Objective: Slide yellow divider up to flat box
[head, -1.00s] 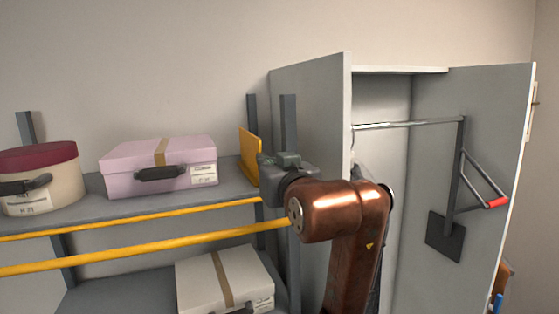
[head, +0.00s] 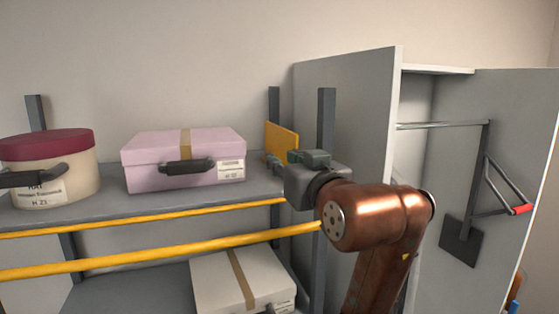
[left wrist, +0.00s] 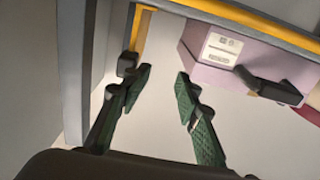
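The yellow divider (head: 281,139) stands upright near the right end of the upper shelf (head: 215,202). The flat box (head: 184,160), lavender with a tan strap and dark handle, lies left of it with a gap between them. My left gripper (head: 292,160) is at the divider's near right side, partly covering its lower part. In the left wrist view the left gripper (left wrist: 161,80) is open, its green-padded fingers spread. There the divider (left wrist: 142,32) shows just beyond the left-hand finger, and the box (left wrist: 215,48) is at upper right. I cannot tell whether they touch. My right gripper is out of view.
A round cream box (head: 50,180) with a maroon lid stands left on the shelf. A yellow bar (head: 150,253) runs along the front. A white box (head: 220,280) lies on the lower shelf. An open grey locker (head: 350,130) stands close on the right.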

